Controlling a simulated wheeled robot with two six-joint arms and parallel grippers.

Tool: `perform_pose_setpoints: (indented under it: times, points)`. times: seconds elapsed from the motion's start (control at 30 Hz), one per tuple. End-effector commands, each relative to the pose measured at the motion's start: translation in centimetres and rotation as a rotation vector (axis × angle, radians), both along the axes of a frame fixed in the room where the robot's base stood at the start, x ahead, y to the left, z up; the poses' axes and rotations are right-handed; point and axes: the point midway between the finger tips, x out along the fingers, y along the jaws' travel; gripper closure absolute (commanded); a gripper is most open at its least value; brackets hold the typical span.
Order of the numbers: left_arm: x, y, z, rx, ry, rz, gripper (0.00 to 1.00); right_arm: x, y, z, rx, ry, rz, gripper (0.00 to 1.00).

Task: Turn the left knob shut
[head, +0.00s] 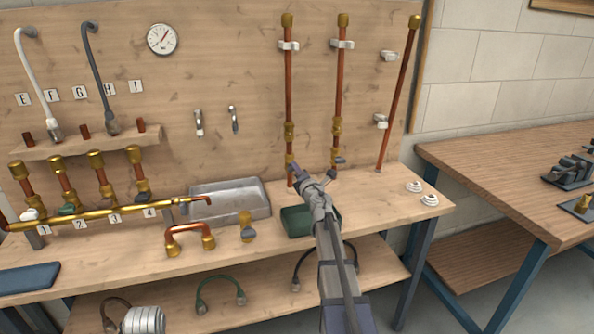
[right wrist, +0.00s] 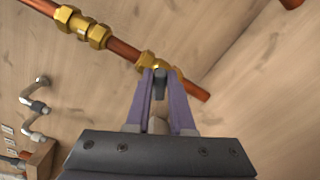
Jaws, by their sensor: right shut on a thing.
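The left copper pipe (head: 288,88) runs down the back board to a brass valve (head: 289,160) near its lower end. This brass valve also shows in the right wrist view (right wrist: 152,61). The left knob (right wrist: 160,82) is small and dark grey, in front of the valve. My right gripper (head: 300,167) has its purple fingers on both sides of the knob and is shut on it. The fingers (right wrist: 160,80) cover part of the knob, and its exact angle is hard to tell. In the head view the gripper hides most of it. My left gripper is not in view.
The right copper pipe (head: 338,90) has its own grey knob (head: 340,160) close by on the right. A green box (head: 296,222) sits below my right gripper. A metal tray (head: 232,207) and a brass manifold (head: 115,210) are at left.

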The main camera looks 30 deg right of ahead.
Motion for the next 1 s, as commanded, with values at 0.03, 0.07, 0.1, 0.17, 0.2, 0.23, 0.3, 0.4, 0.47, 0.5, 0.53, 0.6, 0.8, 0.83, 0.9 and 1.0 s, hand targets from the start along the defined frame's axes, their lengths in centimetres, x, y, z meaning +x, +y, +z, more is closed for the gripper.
perform_pose_setpoints:
  times: [0.03, 0.07, 0.1, 0.17, 0.2, 0.23, 0.3, 0.4, 0.47, 0.5, 0.53, 0.6, 0.8, 0.83, 0.9, 1.0]
  points:
    - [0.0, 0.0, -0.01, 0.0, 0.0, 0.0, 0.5, 0.48, -0.22, 0.01, 0.045, -0.012, 0.0, 1.0]
    - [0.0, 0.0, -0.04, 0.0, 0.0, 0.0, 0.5, 0.49, -0.23, -0.01, 0.072, -0.018, 0.001, 1.0]
    - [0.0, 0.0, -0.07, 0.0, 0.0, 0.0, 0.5, 0.49, -0.24, -0.05, 0.106, -0.026, 0.001, 1.0]
    - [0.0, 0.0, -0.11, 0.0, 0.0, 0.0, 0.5, 0.49, -0.26, -0.1, 0.154, -0.038, 0.001, 1.0]
    - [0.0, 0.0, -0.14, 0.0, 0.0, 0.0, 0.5, 0.5, -0.26, -0.12, 0.186, -0.045, 0.001, 1.0]
    - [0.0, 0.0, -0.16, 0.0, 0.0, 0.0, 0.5, 0.5, -0.27, -0.14, 0.209, -0.051, 0.001, 1.0]
    - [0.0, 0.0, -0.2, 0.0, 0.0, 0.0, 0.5, 0.52, -0.29, -0.19, 0.258, -0.063, 0.001, 1.0]
    - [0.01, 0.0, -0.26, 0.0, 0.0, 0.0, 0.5, 0.53, -0.31, -0.24, 0.321, -0.078, 0.001, 1.0]
    - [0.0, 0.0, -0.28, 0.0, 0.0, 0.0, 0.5, 0.54, -0.32, -0.26, 0.352, -0.085, 0.001, 1.0]
    - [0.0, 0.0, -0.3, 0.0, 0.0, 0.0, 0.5, 0.54, -0.32, -0.28, 0.37, -0.09, 0.001, 1.0]
    - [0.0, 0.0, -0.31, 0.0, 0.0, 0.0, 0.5, 0.55, -0.33, -0.28, 0.385, -0.093, 0.001, 1.0]
    - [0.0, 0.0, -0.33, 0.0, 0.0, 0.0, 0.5, 0.56, -0.33, -0.31, 0.411, -0.1, 0.001, 1.0]
    - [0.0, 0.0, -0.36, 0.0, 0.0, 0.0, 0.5, 0.59, -0.35, -0.33, 0.459, -0.112, 0.0, 1.0]
    - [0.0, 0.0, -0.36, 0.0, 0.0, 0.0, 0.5, 0.59, -0.35, -0.33, 0.463, -0.113, 0.0, 1.0]
    - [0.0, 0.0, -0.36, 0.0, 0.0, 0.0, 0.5, 0.6, -0.35, -0.33, 0.47, -0.114, 0.0, 1.0]
    - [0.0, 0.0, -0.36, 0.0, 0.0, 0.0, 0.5, 0.62, -0.36, -0.33, 0.476, -0.116, 0.0, 1.0]
